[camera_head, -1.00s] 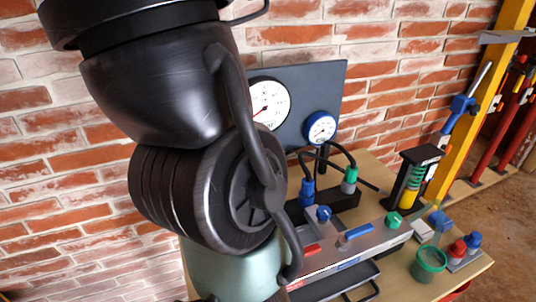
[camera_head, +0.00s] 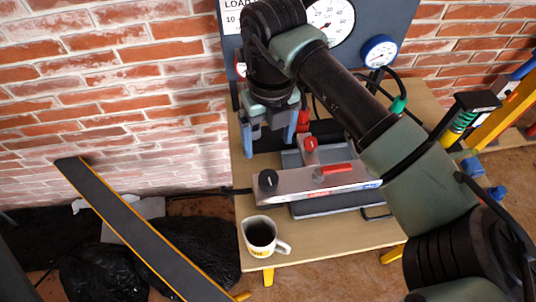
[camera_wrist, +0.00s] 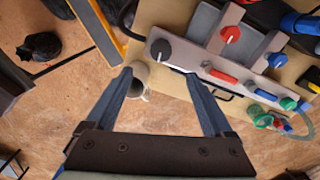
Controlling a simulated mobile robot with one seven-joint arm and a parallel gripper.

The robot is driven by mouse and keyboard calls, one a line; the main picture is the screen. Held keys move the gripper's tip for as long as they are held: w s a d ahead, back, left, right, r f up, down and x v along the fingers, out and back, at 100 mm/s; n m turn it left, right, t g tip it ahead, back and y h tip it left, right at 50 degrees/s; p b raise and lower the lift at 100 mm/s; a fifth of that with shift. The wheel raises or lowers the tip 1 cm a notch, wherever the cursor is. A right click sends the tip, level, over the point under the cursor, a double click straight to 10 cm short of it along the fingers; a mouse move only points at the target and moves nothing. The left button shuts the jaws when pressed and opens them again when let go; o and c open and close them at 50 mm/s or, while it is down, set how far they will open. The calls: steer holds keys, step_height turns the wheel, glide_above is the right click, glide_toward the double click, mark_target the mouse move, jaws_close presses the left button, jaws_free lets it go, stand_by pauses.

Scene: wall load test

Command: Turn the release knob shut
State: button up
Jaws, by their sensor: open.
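A grey valve block (camera_head: 300,184) lies on the wooden bench. A black knob (camera_head: 268,180) with a white mark stands at its left end; it also shows in the wrist view (camera_wrist: 161,49). A red knob (camera_head: 310,147) sits on a branch behind, and a red lever (camera_head: 337,169) lies along the block. No readable label shows which is the release knob. My gripper (camera_head: 268,146) is open and empty, pointing down above and behind the black knob, apart from it. In the wrist view my gripper's fingers (camera_wrist: 158,78) are spread, with the black knob beyond their tips.
A mug (camera_head: 260,234) stands at the bench's front left. Behind are a white gauge (camera_head: 328,22) and a blue gauge (camera_head: 380,51) on a panel. Black bags (camera_head: 190,240) and a yellow-edged plank (camera_head: 135,225) lie left of the bench. Blue and green fittings (camera_wrist: 275,98) line the block's right end.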

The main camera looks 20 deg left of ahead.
mark_target(269, 177)
step_height(269, 177, down, 13)
steer(key=shift+r+p, duration=0.1)
steer(key=shift+p, duration=0.3)
steer(key=c, duration=1.4)
steer(key=shift+o, duration=0.2)
steer(key=shift+d+r+m+p, duration=0.1)
steer(key=shift+m+p, duration=0.2)
steer(key=shift+m, duration=0.5)
steer(key=o, duration=1.4)
steer(key=shift+c, duration=0.2)
